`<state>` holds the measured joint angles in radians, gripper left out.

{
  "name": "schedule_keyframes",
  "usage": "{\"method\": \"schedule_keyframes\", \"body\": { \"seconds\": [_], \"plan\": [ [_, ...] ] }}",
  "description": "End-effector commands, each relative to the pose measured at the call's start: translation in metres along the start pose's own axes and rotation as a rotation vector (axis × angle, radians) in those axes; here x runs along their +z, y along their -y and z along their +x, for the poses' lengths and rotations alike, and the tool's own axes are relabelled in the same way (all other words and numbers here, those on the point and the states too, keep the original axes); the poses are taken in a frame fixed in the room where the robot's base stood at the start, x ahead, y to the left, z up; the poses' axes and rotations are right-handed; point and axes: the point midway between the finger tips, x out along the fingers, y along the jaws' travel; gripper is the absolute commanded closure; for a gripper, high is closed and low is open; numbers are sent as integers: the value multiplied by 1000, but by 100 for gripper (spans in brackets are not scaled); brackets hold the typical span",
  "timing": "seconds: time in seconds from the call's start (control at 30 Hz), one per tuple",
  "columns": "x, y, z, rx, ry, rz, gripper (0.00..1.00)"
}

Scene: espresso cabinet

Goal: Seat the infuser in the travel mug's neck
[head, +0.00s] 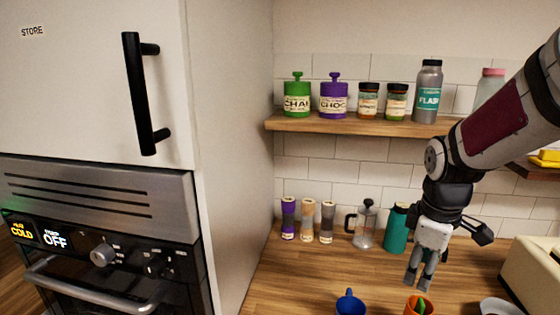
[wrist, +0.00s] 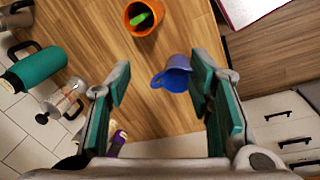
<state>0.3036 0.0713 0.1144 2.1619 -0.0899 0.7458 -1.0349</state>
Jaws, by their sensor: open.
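A teal cylinder with a dark top, likely the travel mug (head: 396,228), stands at the back of the counter. It also shows at the left of the wrist view (wrist: 40,68); I cannot make out its neck. A small green piece (wrist: 143,19) sticks out of an orange cup (wrist: 134,30); I cannot tell whether it is the infuser. The cup also shows at the bottom of the head view (head: 410,309). My gripper (head: 418,285) points down over the counter, in front of the teal cylinder. Its jaws (wrist: 160,70) are open and empty in the wrist view.
A blue mug (head: 350,303) stands left of the orange cup. A glass press (head: 365,232) and several slim jars (head: 308,222) stand along the back wall. A shelf (head: 355,126) with canisters and a flask hangs above. The middle of the counter (head: 300,270) is clear.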

Motion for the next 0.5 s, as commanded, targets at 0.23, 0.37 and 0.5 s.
{"method": "schedule_keyframes", "body": {
  "seconds": [0.23, 0.37, 0.5],
  "plan": [
    [-2, 53, -68, 92, -85, 318, 52],
    [2, 84, -93, 115, -151, 487, 52],
    [10, 116, -112, 118, -232, 664, 52]
  ]
}}
